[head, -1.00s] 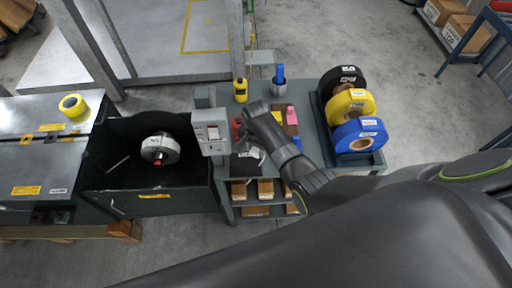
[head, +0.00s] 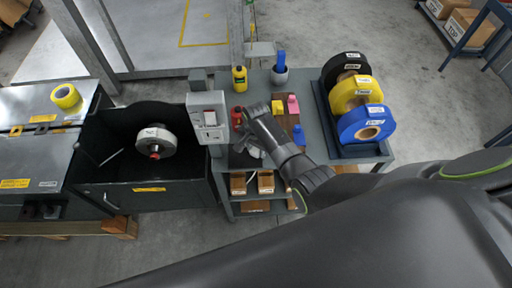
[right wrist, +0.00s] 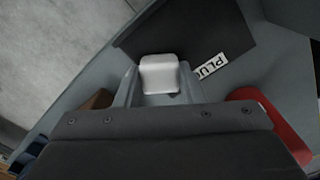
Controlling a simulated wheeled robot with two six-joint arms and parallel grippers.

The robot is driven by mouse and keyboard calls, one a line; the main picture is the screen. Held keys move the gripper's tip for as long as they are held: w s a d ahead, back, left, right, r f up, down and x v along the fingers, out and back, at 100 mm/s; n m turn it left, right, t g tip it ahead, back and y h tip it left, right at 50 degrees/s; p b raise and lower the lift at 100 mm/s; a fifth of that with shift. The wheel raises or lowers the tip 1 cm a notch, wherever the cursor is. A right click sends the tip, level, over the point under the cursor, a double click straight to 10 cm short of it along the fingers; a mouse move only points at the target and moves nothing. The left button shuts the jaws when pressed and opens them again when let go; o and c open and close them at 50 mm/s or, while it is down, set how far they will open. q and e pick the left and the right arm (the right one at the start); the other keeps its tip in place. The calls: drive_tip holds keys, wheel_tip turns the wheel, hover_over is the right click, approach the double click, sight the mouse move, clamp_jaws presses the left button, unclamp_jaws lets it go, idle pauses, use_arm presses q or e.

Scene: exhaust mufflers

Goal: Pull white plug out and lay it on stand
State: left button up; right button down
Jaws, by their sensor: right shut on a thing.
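My right gripper (right wrist: 160,88) is shut on the white plug (right wrist: 160,72), which sits between its two grey fingers. In the head view the same gripper (head: 251,149) is over the grey bench, beside the switch box; the plug is not clear there. A dark flat pad with a "PLUG" label (right wrist: 210,66) lies beyond the plug in the right wrist view and appears to be the stand. I cannot tell whether the plug touches it. The grey switch box (head: 207,122) with a pale front stands left of the gripper. My left gripper is not in view.
A red item (right wrist: 268,118) is close on the right in the wrist view. On the bench stand a yellow bottle (head: 239,79), a cup with a blue handle (head: 280,72) and a rack of tape rolls (head: 362,124). A black bin (head: 105,190) holds a white reel (head: 156,141).

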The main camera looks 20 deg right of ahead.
drive_tip(key=c, duration=0.9)
unclamp_jaws()
drive_tip(key=shift+o, duration=0.2)
wheel_tip(320, 180, up, 18)
drive_tip(key=shift+f, duration=0.25)
